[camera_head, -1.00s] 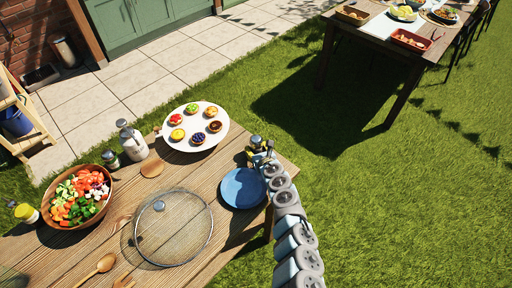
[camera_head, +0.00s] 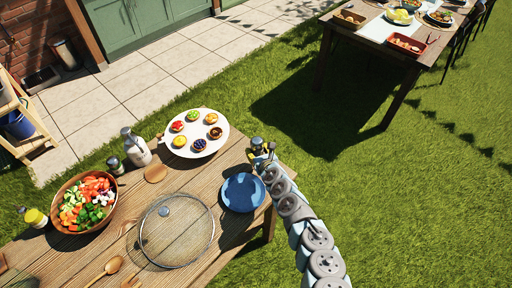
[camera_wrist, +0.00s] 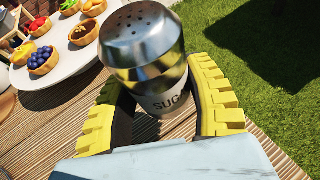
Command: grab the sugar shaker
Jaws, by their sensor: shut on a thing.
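The sugar shaker (camera_wrist: 146,45) has a perforated metal top and a pale body with the letters "SUG" showing. In the wrist view it stands between the yellow-padded fingers of my gripper (camera_wrist: 165,110), which is shut on it. In the head view my gripper (camera_head: 262,158) is at the right edge of the wooden table, and the shaker's dark metal top (camera_head: 257,142) shows at its tip. The shaker's lower part is hidden by the fingers. I cannot tell whether its base touches the table.
A white platter of tarts (camera_head: 215,128) stands left of my gripper, and a blue plate (camera_head: 243,192) lies just below it. A mesh cover (camera_head: 177,232), a salad bowl (camera_head: 66,223) and a white bottle (camera_head: 135,148) stand farther left. Grass lies beyond the table's right edge.

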